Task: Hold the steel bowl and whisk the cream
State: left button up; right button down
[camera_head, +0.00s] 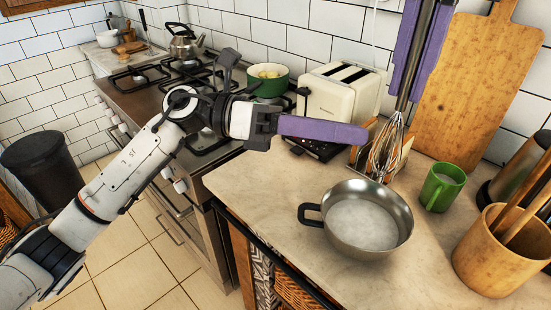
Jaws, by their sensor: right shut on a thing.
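The steel bowl (401,226) sits upright on the counter, with a dark handle toward the left and something pale, apparently the cream, inside. My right gripper (418,55) comes down from the top, its purple fingers shut on the whisk (385,150). The whisk's wire head points down and shows just behind the bowl's far rim; its exact height above the counter is hard to judge. My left gripper (345,133) is left of the whisk and above and behind the bowl's handle, apart from the bowl. Its purple fingers overlap in this view, so their gap is hidden.
A green mug (442,187) and a wooden utensil holder (492,258) stand right of the bowl. A toaster (345,98), a green pot (268,80) and a stove lie behind my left arm. A cutting board (475,80) leans on the wall. The counter left of the bowl is clear.

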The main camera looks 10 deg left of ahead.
pick_arm(q)
notch_tip(320, 180, down, 5)
jog(key=s+a+m+g+y, duration=0.1)
jog(key=s+m+y, duration=0.1)
jog(key=m+y, duration=0.3)
jog(key=t+y, duration=0.1)
jog(key=y, duration=0.7)
send_near(299, 208)
jog(key=shift+m+t, duration=0.3)
jog(key=x, duration=1.1)
jog(key=shift+w+a+f, duration=0.15)
jog(key=shift+w+a, duration=0.05)
jog(key=shift+a, duration=0.05)
